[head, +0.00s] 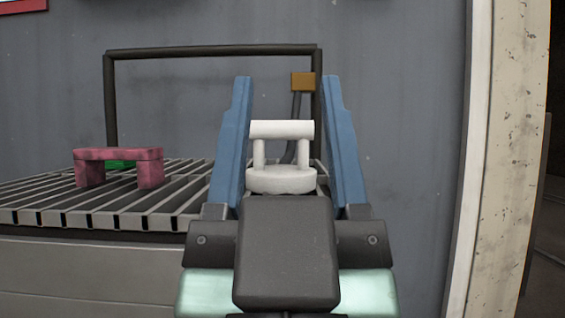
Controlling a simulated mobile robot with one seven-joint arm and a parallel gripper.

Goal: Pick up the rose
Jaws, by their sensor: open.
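A rose-pink, bridge-shaped block (118,155) stands on two legs on the slatted rack (95,222), left of my gripper; no flower shows. My gripper (286,82) is open, its two blue fingers pointing up in the picture and spread wide. The rose block is well outside the fingers, and nothing touches it. A white piece (281,130) with a bar on two posts and a round base shows between the fingers. Its lower part is hidden by my gripper's dark body, and I cannot tell how far behind the fingers it stands.
A green thing (121,164) is partly hidden behind the rose block. A dark rail frame (215,50) rises behind the rack, with an orange-brown box (302,82) near its right post. A grey wall closes the back. A pale pillar (505,120) stands at right.

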